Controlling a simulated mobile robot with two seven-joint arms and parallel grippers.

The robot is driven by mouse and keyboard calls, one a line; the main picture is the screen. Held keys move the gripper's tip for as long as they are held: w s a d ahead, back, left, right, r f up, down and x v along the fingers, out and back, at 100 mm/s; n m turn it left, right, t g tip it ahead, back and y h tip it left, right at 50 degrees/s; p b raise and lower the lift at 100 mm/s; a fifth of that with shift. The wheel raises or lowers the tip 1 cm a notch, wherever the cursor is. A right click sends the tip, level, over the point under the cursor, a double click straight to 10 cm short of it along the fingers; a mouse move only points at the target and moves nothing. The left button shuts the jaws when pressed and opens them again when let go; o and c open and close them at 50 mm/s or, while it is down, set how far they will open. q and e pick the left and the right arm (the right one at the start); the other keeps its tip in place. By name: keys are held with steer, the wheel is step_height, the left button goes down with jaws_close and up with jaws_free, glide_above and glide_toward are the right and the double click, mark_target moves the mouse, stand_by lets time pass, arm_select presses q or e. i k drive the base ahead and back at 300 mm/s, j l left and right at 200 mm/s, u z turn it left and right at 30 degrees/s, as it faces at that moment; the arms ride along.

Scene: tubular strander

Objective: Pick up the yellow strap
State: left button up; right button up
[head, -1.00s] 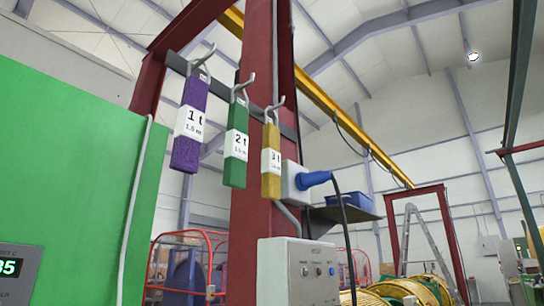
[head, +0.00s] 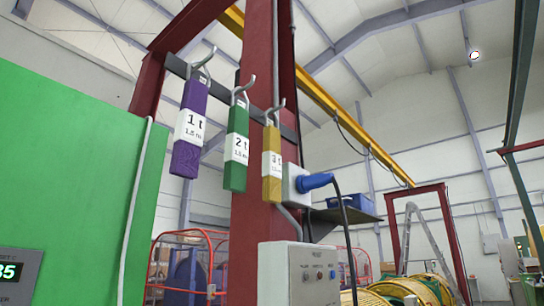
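The yellow strap (head: 272,185) hangs from a grey hook on the dark rail fixed to the red column. It is the rightmost of three straps and carries a white label whose first figure looks like a 3. The green strap (head: 237,177), labelled 2 t, hangs to its left. The purple strap (head: 188,158), labelled 1 t, hangs further left. Neither of my grippers shows in the head view.
A blue plug (head: 316,181) with a black cable sits in a socket box just right of the yellow strap. A grey control box (head: 300,276) stands below. A green panel (head: 70,180) fills the left side. A shelf with a blue bin (head: 352,203) is behind.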

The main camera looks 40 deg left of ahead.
mark_target(271, 158)
steer(key=u, duration=0.45)
steer(key=i+l+u, duration=0.1)
steer(key=u, duration=0.85)
steer(key=i+l+u, duration=0.1)
steer(key=u, duration=0.35)
steer(key=l+u, duration=0.1)
steer(key=u, duration=0.35)
